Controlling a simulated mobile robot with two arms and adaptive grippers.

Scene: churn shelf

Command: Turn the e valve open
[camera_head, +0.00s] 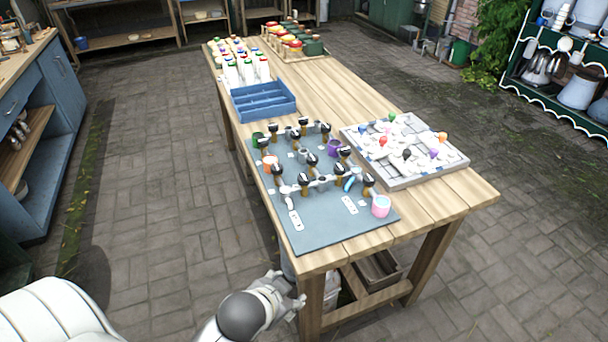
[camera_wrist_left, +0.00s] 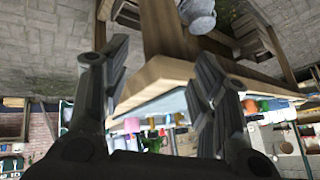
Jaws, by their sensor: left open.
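Several valves with black-and-white handles, among them one valve (camera_head: 312,160), stand on a blue-grey board (camera_head: 325,232) at the near end of the wooden table. Their letters are too small to read, so I cannot tell which is the e valve. Coloured cups stand among them, including a pink one (camera_head: 380,206). My left gripper (camera_head: 292,298) is low beside the table's near left corner, below the top and apart from the valves. In the left wrist view my open left gripper (camera_wrist_left: 160,85) has nothing clearly held; the table corner shows beyond its fingers. My right gripper is out of view.
A grey tray (camera_head: 450,166) with white pieces and coloured knobs lies right of the board. A blue crate (camera_head: 262,112) stands behind it, with white bottles (camera_head: 245,70) farther back. A table leg (camera_head: 311,305) is close to my left gripper. Paved floor is clear left of the table.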

